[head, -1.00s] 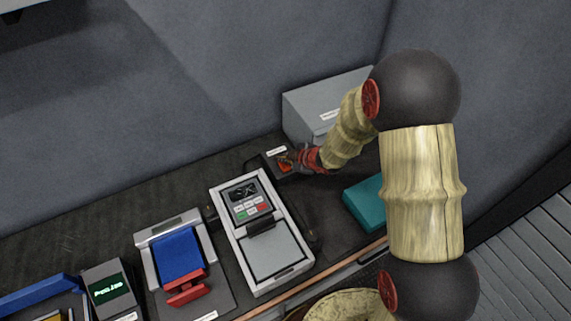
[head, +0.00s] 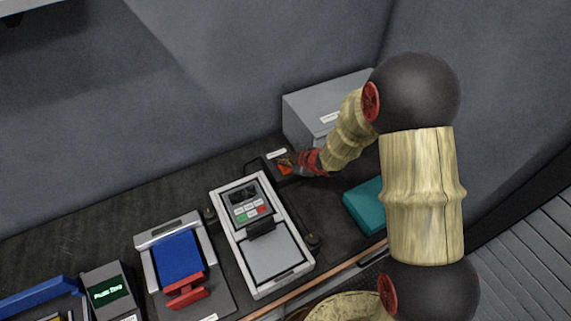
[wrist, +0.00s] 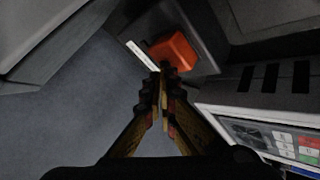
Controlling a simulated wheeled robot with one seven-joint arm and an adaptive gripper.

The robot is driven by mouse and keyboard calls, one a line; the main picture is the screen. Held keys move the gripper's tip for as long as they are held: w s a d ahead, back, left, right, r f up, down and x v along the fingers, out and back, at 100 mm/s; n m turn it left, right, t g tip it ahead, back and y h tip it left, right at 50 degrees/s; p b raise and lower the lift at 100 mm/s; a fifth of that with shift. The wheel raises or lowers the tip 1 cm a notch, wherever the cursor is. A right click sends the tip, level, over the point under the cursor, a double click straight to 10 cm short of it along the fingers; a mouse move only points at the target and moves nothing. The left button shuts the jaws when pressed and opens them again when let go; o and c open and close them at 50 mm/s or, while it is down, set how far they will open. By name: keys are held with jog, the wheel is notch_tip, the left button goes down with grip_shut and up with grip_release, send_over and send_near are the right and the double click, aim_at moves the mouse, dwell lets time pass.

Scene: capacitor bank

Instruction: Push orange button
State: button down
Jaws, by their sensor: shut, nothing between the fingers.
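The orange button (wrist: 174,52) sits on a small dark box with a white label strip, near the top middle of the wrist view. In the head view the orange button (head: 285,166) is small and partly covered by my gripper. My gripper (wrist: 160,72) is shut and empty, its fingertips right by the button's lower left edge in the wrist view. In the head view my gripper (head: 296,163) comes in from the right over the button box. I cannot tell whether the fingertips touch the button.
A grey device with a keypad (head: 249,208) stands close to the button box. A grey box (head: 312,108) stands behind it, and a teal block (head: 365,204) lies at right. A blue and red device (head: 181,256) and a small display (head: 108,290) stand at left.

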jog(key=shift+f, duration=0.1)
jog(key=shift+f+b, duration=0.3)
jog(key=shift+f, duration=0.15)
dwell(0.5)
jog(key=shift+r+p, duration=0.5)
jog(key=shift+r, duration=0.05)
notch_tip(320, 180, up, 6)
jog(key=p, duration=0.5)
jog(key=shift+p, duration=0.3)
dwell(0.4)
